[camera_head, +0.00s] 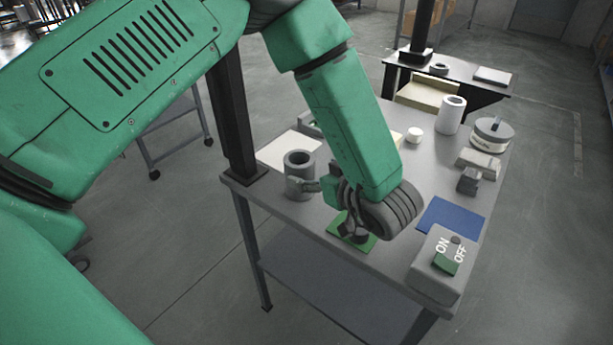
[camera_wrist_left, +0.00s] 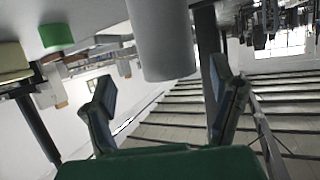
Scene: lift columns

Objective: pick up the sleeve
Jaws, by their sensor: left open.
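The sleeve looks to be the grey hollow cylinder (camera_head: 297,178), upright on the near left part of the table with its open top showing. It also shows in the left wrist view (camera_wrist_left: 162,40), inverted, at the top centre. My left gripper (camera_head: 316,186) is low over the table, just right of the sleeve and pointing at it. In the left wrist view its two fingers (camera_wrist_left: 163,98) are spread apart, with the sleeve in line between and beyond them. Whether they touch it I cannot tell. My right gripper is not in view.
A dark column (camera_head: 232,120) stands left of the sleeve. A green mat (camera_head: 340,228) lies below my wrist. A blue mat (camera_head: 452,217), an ON/OFF box (camera_head: 428,268), a white cylinder (camera_head: 451,116) and grey blocks (camera_head: 478,165) are to the right.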

